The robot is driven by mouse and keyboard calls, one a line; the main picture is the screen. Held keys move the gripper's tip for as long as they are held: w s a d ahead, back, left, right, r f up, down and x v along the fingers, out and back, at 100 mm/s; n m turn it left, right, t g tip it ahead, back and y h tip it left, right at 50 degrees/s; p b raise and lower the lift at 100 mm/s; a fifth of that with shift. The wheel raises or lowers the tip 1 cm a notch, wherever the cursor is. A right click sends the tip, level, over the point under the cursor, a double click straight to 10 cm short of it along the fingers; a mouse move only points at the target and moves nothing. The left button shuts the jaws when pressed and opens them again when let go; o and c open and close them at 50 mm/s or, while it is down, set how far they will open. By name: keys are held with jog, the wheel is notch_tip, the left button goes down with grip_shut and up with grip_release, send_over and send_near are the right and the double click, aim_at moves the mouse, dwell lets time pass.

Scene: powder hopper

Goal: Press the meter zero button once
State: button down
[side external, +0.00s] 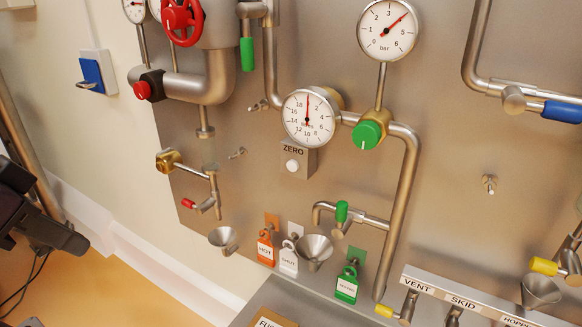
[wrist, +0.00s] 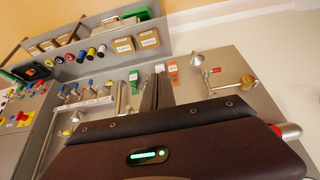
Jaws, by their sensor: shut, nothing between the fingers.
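The zero button (side external: 292,165) is a small round white button on a grey box below the word ZERO in the side view. The meter (side external: 308,117), a white round dial, sits just above it with its needle pointing up near zero. My gripper (wrist: 157,80) shows in the wrist view as two dark fingers close together beyond the dark hand, shut and empty. Dark parts of my arm are at the left edge of the side view, well away from the button. I cannot make out the button in the wrist view; the hand hides part of the panel.
A green knob (side external: 366,135) is right of the meter, with a pressure gauge (side external: 387,29) above. A pipe (side external: 408,190) runs down right of the button. Below hang tags and a steel funnel (side external: 314,248). A red handwheel (side external: 181,18) is up left. Space in front of the button looks clear.

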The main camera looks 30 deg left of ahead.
aim_at(292, 166)
dwell(0.7)
jog(key=w+d+f+n+t, duration=0.1)
jog(key=w+d+f+n, duration=0.1)
jog(key=w, duration=0.8)
jog(key=w+d+f+n+t+h, duration=0.1)
jog(key=w+f+n, duration=0.3)
jog(key=w, duration=0.6)
jog(key=w+d+f+n+t, duration=0.1)
jog(key=w+d+f+n, duration=0.2)
jog(key=w, duration=0.8)
jog(key=shift+f+n+h, duration=0.2)
jog(key=shift+n+h, duration=0.2)
jog(key=shift+n, duration=0.1)
jog(key=shift+w+d, duration=0.1)
jog(key=shift+w, duration=0.1)
jog(key=w, duration=0.8)
jog(key=shift+w, duration=0.3)
jog(key=shift+w, duration=0.1)
jog(key=shift+w, duration=0.3)
